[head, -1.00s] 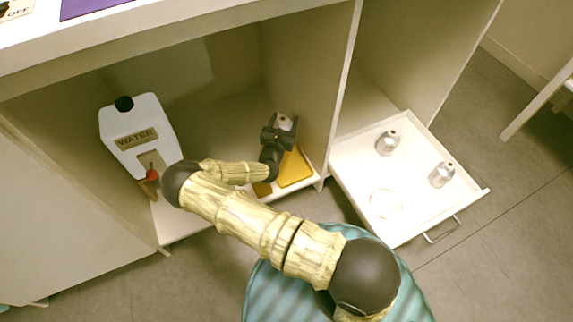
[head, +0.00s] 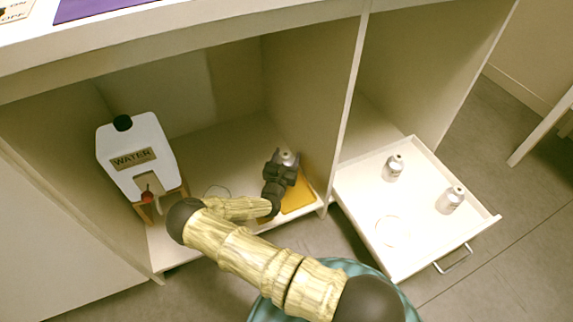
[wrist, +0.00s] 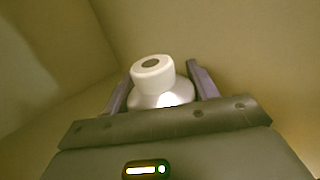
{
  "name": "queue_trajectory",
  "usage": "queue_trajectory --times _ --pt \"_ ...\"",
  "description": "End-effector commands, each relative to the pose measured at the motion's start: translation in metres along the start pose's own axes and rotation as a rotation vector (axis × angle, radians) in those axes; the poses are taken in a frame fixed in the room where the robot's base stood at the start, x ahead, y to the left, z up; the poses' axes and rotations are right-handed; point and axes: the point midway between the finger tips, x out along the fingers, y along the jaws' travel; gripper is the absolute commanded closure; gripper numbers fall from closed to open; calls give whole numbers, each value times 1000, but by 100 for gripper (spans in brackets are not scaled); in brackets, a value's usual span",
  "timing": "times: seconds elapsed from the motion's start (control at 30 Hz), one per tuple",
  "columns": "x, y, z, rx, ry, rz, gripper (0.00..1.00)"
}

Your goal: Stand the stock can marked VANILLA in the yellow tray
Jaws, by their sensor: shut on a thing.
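My gripper (head: 285,163) is inside the open cabinet bay and shut on a metal can (head: 287,157) with a pale cap. In the wrist view the can's white cap and shoulder (wrist: 157,85) show between the two fingers (wrist: 165,90); its label is hidden, so I cannot read its marking. The yellow tray (head: 298,196) lies on the bay floor at the right, partly covered by my gripper and arm. The can is over or at the tray's back part; I cannot tell whether it touches the tray.
A white WATER container (head: 135,155) with a red tap stands on a wooden stand at the bay's left. A divider (head: 345,110) rises close right of my gripper. The open white drawer (head: 420,225) holds two silver cans (head: 394,167), (head: 452,199) and an empty ring mark.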

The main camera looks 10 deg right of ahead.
Motion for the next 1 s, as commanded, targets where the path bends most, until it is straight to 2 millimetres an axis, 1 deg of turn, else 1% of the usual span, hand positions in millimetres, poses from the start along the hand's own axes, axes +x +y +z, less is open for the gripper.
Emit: queue_trajectory --times 0.07,0.33,0.8,0.83,0.93,1.0 --pt "0 0 -4 0 -2 0 79" --pt "0 0 -36 0 -2 0 79" --pt "0 0 -39 1 -2 1 79" --pt "0 0 -40 0 0 0 40" --pt "0 0 -40 0 0 0 20" --pt "0 0 -40 0 0 0 20"
